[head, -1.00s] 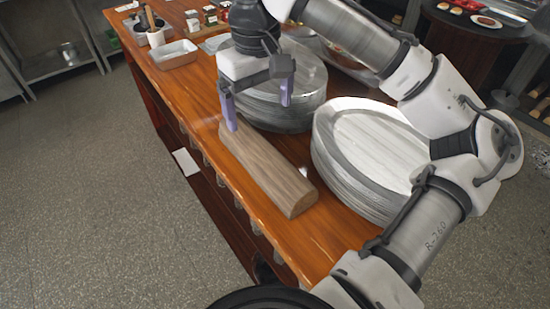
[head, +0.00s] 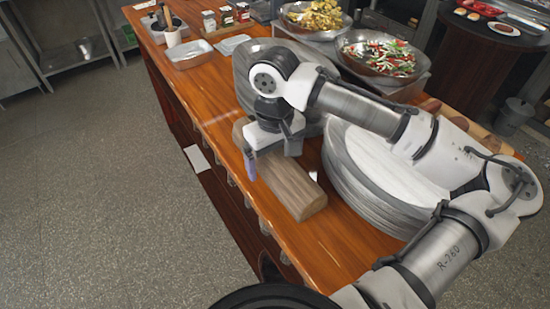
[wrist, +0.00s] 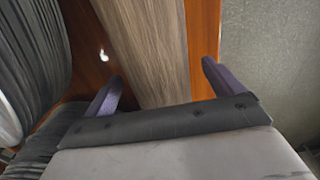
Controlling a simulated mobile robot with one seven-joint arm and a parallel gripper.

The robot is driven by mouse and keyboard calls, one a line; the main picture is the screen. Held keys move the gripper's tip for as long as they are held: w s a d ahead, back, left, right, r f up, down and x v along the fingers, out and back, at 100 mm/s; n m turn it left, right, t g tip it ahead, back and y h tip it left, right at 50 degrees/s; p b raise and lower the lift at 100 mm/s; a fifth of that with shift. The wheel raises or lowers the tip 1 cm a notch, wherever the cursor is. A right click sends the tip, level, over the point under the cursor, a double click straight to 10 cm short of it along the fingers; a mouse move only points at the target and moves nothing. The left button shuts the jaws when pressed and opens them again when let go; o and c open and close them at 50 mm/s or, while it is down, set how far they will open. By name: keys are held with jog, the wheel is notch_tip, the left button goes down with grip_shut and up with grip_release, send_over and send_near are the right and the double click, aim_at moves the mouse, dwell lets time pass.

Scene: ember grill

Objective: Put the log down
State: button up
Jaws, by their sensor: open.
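The log (head: 290,187) is a grey-brown squared piece of wood lying lengthwise on the orange-brown wooden counter (head: 318,249), near its left edge. My gripper (head: 270,165) is over the middle of the log, pointing down, and hides part of it. In the wrist view the log (wrist: 150,45) runs between the two purple fingers of my gripper (wrist: 160,85). The fingers are spread wide, with a gap to the wood on each side. The gripper is open and holds nothing.
A stack of pale plates (head: 385,180) stands close to the right of the log, and another stack (head: 250,72) is behind my arm. Metal trays (head: 188,53), small jars and food bowls (head: 380,53) are farther back. Open floor (head: 100,200) lies to the left.

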jog(key=shift+f, duration=0.25)
jog(key=c, duration=1.6)
jog(key=shift+r, duration=0.1)
jog(key=shift+c, duration=1)
jog(key=shift+r, duration=0.1)
